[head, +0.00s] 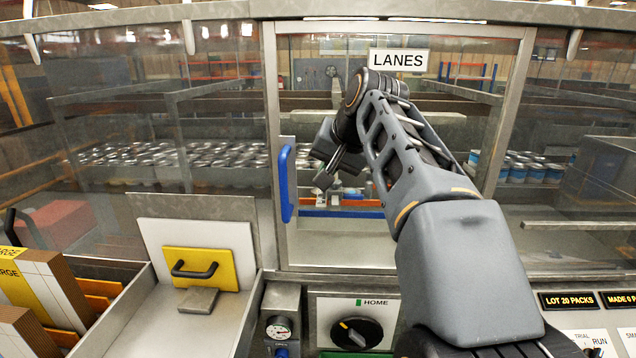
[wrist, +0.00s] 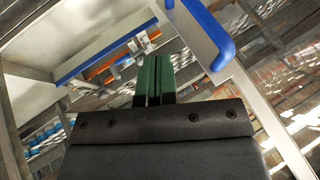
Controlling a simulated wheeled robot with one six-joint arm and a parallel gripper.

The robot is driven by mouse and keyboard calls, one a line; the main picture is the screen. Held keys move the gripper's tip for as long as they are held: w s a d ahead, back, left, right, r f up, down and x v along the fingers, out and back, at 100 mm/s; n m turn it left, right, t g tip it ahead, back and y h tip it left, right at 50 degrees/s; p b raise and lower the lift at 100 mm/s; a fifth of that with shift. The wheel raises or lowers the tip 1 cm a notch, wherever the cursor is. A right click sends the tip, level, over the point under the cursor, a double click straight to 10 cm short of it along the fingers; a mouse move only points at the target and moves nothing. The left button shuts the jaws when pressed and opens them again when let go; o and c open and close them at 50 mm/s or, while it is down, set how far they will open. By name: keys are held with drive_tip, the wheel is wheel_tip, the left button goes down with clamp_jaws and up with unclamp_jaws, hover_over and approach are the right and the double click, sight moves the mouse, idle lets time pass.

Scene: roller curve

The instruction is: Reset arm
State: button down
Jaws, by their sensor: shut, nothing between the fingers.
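My arm rises from the lower right of the head view and bends over in front of the door marked LANES. My gripper (head: 323,182) hangs at its end, tilted down and to the left, just right of the blue door handle (head: 286,184). In the wrist view the dark green fingers of my gripper (wrist: 153,62) are together with nothing between them. The blue handle (wrist: 212,40) shows to the right of the fingers, apart from them. The clear door (head: 400,258) in its metal frame looks closed. Whether my gripper touches the pane cannot be told.
Behind the glass stand rows of cans (head: 180,158) and several blue-banded cans (head: 530,168). A yellow plate with a black handle (head: 205,268) is at lower left, beside cartons (head: 40,285). A black HOME knob (head: 356,332) and the RUN panel (head: 590,340) lie along the front.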

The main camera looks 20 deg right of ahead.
drive_tip(key=v, duration=0.2)
drive_tip(key=shift+s+r, duration=0.1)
drive_tip(key=shift+r, duration=0.15)
wheel_tip(320, 180, down, 13)
drive_tip(key=s+n+g+h, duration=0.1)
drive_tip(key=n+h, duration=0.1)
drive_tip(key=s+a+f+n+g, duration=0.1)
drive_tip(key=s+a+f+n, duration=0.1)
drive_tip(key=s+a+f, duration=0.2)
drive_tip(key=s+a+f+n, duration=0.2)
drive_tip(key=s+a+f, duration=0.2)
drive_tip(key=s+f, duration=0.3)
wheel_tip(320, 180, down, 4)
drive_tip(key=shift+s+a+r+n+g, duration=0.1)
drive_tip(key=shift+s+a+n+g, duration=0.05)
drive_tip(key=shift+a+n+g, duration=0.2)
